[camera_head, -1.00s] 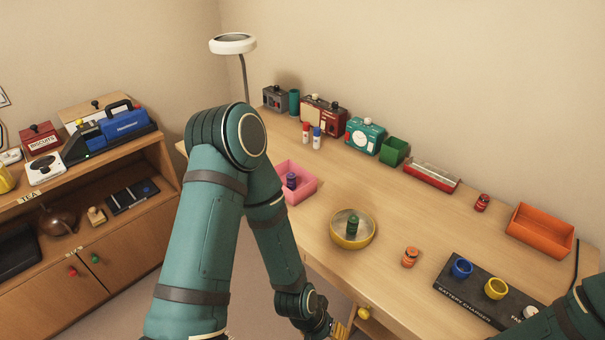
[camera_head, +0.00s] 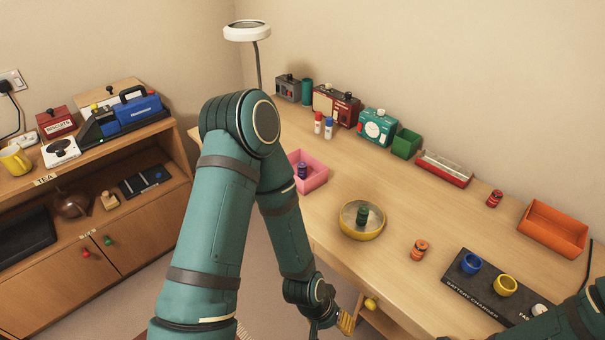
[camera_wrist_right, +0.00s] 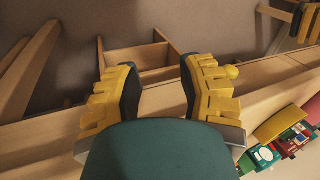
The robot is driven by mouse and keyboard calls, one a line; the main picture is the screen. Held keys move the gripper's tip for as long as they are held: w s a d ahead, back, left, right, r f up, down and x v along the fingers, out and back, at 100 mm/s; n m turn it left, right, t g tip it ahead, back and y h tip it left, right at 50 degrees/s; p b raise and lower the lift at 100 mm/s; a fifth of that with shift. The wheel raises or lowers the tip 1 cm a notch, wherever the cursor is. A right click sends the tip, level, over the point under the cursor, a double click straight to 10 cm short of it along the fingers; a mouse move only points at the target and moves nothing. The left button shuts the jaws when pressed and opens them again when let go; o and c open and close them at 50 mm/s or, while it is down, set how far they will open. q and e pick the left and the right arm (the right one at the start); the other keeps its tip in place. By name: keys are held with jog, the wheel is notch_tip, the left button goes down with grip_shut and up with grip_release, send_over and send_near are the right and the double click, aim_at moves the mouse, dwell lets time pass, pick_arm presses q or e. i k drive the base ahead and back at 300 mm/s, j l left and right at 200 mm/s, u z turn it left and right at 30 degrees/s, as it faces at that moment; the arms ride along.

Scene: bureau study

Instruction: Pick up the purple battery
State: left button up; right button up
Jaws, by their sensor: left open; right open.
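The purple battery (camera_head: 302,170) stands upright in the pink tray (camera_head: 318,183) on the desk, partly behind my left arm. My left gripper (camera_head: 347,321), with yellow fingers, is low at the desk's front edge, away from the pink tray; its tips are partly out of view. Only part of my right arm shows at the lower right of the head view. In the right wrist view my right gripper (camera_wrist_right: 158,82) is open, with nothing between its fingers.
A yellow bowl (camera_head: 343,229) holds a green battery (camera_head: 362,215). An orange battery (camera_head: 419,250), a red battery (camera_head: 494,198), the battery charger (camera_head: 466,291) and an orange tray (camera_head: 553,240) are further right. A yellow knob (camera_head: 370,304) juts from the desk front.

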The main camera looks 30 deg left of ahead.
aim_at(301, 166)
jog(key=j, duration=1.3)
